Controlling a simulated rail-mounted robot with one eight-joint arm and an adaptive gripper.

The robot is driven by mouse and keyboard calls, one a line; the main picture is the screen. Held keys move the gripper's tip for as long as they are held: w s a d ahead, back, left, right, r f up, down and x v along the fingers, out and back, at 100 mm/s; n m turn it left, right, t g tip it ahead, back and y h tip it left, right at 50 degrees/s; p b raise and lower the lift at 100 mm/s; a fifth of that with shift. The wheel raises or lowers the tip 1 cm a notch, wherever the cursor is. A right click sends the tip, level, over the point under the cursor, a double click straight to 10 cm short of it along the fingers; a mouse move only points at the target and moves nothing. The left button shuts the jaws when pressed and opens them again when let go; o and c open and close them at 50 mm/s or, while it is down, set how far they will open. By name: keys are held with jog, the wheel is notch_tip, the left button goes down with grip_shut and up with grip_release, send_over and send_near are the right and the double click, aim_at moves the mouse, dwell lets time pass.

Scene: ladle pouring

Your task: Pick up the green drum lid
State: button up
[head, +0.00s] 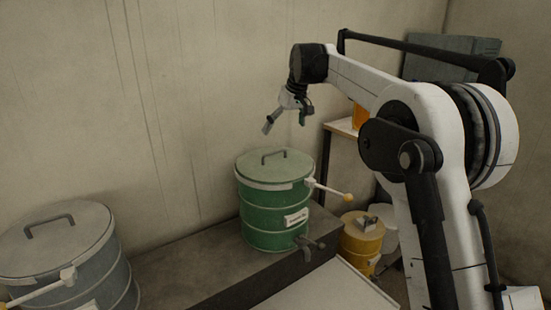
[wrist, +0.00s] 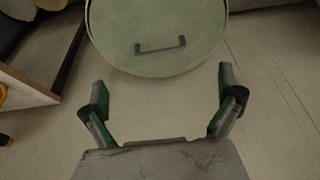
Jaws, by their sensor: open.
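The green drum lid (head: 273,168) is a pale green disc with a dark bar handle (head: 273,155) on top. It sits on the green drum (head: 270,218), which stands on a grey ledge and has a white label. In the wrist view the lid (wrist: 155,22) fills the upper middle, its handle (wrist: 160,46) lying crosswise. My gripper (head: 285,122) is above the lid, apart from it, and a little to its right. In the wrist view my gripper (wrist: 160,83) is open and empty, its two fingers spread below the lid's edge.
A grey drum (head: 75,270) with its own handled lid stands at the left. A yellow drum (head: 362,242) is low at the right, by a shelf (head: 345,128) with an orange container (head: 360,116). A yellow-tipped lever (head: 330,189) sticks out beside the green drum. The wall is behind.

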aim_at(275, 152)
jog(key=x, duration=0.6)
jog(key=p+x, duration=0.1)
jog(key=x, duration=0.2)
jog(key=shift+w+a+r, duration=0.15)
jog(key=shift+w+a, duration=0.2)
jog(key=shift+p+x, duration=0.9)
jog(key=shift+x, duration=1.85)
jog(key=shift+w+d, duration=0.1)
jog(key=shift+d, duration=0.15)
jog(key=c, duration=1.3)
jog(key=shift+r, duration=0.1)
